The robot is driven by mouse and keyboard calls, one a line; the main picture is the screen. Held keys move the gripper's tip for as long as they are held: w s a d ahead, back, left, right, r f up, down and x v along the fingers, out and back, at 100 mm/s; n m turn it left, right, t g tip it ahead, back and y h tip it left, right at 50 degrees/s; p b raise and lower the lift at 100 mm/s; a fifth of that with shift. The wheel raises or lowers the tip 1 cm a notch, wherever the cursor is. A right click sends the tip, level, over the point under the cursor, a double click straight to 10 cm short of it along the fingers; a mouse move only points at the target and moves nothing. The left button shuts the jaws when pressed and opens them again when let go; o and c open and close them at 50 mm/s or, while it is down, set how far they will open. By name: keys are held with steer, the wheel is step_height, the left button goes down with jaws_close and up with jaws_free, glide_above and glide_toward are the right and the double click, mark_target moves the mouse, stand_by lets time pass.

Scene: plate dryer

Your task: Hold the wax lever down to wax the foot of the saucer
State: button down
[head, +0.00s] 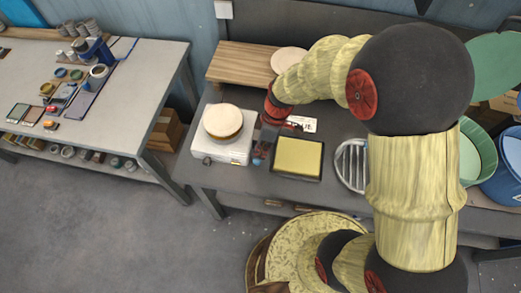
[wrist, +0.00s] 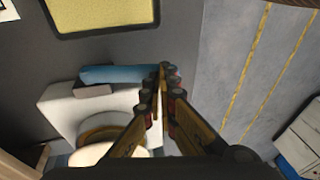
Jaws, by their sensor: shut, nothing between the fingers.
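The white waxing machine (head: 228,152) stands near the table's front left edge. A round cream-and-tan piece, likely the saucer (head: 222,121), sits on top of it. In the wrist view the machine (wrist: 62,107) is at lower left, with the round piece (wrist: 97,133) partly cut off and partly behind my fingers. A blue bar, seemingly the wax lever (wrist: 118,74), lies along the machine's side by a grey block. My gripper (wrist: 166,72) is shut and empty, its fingertips at the bar's right end. I cannot tell whether they touch or whether the bar is pressed down.
A dark tray with a yellow pad (head: 298,157) lies right of the machine, with a grey slatted rack (head: 352,165) beyond. A wooden board (head: 241,65) with a pale disc is at the back. A second table (head: 120,108) with pots stands at left.

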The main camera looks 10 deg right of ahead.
mark_target(259, 161)
steer(key=f+t+b, duration=0.1)
steer(key=s+f+t+b, duration=0.1)
steer(key=f+h+b, duration=0.1)
steer(key=b, duration=0.1)
steer(key=shift+s+a+f+t, duration=0.25)
steer(key=shift+a+t, duration=0.05)
steer(key=shift+t, duration=0.1)
steer(key=shift+s+f+b, duration=0.15)
steer(key=shift+f+b, duration=1)
steer(key=shift+b, duration=0.25)
steer(key=shift+s+f, duration=0.1)
